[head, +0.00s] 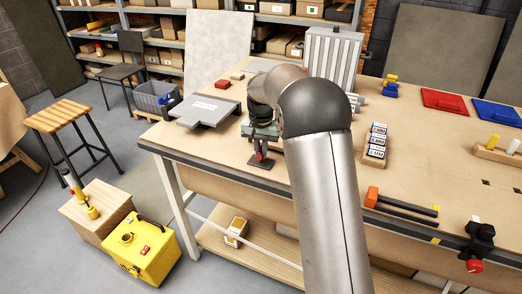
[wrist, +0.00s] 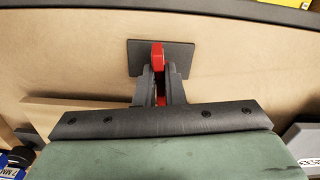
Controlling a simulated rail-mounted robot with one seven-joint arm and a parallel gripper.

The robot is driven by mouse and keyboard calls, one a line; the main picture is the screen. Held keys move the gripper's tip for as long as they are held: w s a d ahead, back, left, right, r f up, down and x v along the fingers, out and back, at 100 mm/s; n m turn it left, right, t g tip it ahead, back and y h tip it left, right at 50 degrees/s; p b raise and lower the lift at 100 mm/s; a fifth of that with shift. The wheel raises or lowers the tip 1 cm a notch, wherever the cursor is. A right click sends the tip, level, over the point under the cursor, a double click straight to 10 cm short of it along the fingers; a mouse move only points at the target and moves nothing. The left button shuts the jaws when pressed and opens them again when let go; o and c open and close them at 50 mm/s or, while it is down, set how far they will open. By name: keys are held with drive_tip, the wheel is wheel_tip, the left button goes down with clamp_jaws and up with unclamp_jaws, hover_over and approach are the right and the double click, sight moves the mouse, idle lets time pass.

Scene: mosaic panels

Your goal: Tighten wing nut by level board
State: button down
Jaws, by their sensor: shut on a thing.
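A small red wing nut (wrist: 157,50) sits at a dark square plate (wrist: 183,52) on the bench top in the wrist view. My gripper (wrist: 160,85) has its two dark fingers closed around the red piece, and red shows between and just beyond the tips. In the head view my gripper (head: 261,150) points down at the dark plate (head: 265,164) near the bench's front edge. My fingers hide most of the red piece there. A grey board (head: 208,111) with a white label lies flat to the left of my gripper. A corner of it shows in the wrist view (wrist: 289,135).
Label-faced blocks (head: 375,144) stand right of my arm. An orange-ended tool (head: 372,196) and a dark clamp with a red knob (head: 478,245) are along the front edge. Red and blue trays (head: 445,101) lie farther right. Bare bench top lies around the plate.

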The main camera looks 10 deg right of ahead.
drive_tip(key=m, duration=0.3)
drive_tip(key=shift+w+r, duration=0.1)
drive_tip(key=shift+m, duration=0.5)
drive_tip(key=c, duration=1.5)
unclamp_jaws()
wheel_tip(320, 180, up, 17)
drive_tip(key=shift+r, duration=0.2)
